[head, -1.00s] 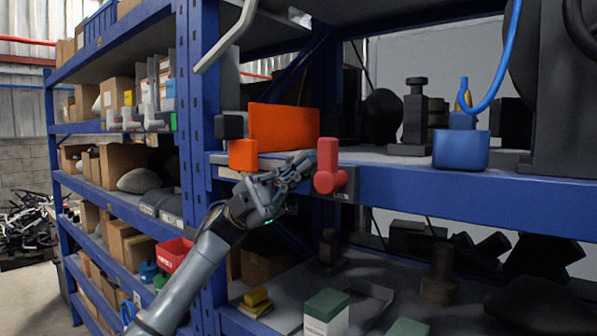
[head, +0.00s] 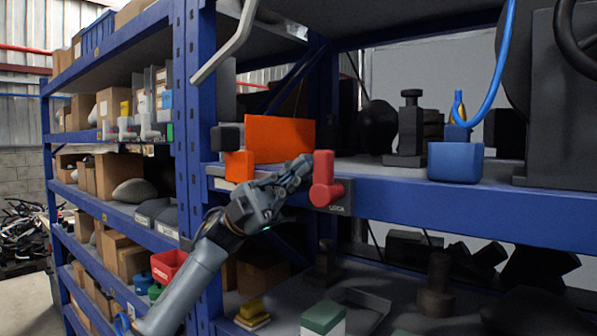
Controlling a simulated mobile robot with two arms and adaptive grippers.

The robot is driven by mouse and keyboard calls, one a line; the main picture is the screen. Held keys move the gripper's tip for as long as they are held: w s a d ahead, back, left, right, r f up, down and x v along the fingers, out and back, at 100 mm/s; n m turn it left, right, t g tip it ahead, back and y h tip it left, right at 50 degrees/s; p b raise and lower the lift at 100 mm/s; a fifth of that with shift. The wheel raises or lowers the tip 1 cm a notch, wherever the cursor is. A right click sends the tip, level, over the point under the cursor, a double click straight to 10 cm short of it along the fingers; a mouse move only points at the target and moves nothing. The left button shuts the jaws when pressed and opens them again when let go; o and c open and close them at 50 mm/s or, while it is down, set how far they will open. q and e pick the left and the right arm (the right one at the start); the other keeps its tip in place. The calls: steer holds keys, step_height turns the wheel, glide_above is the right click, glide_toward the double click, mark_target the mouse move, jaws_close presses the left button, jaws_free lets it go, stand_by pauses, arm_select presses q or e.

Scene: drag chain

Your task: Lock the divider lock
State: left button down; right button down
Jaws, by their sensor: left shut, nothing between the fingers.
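The red lock handle (head: 323,180) is mounted on the front edge of the blue shelf beam, on a dark plate with lettering (head: 341,207). Its grip stands upright. My left gripper (head: 302,170) is shut and empty, just left of the handle's upper part. The fingertips are very close to it; I cannot tell whether they touch. An orange divider panel (head: 280,137) stands on the shelf behind, with an orange block (head: 239,166) at its front left. My right gripper is not in view.
A blue holder (head: 455,161) with a blue hose and a black fixture (head: 410,130) stand on the shelf to the right. A grey bent bar (head: 228,45) hangs at upper left. Boxes and a green-topped box (head: 322,318) are on lower shelves.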

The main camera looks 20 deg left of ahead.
arm_select(q)
steer(key=v, duration=1.2)
stand_by(0.3)
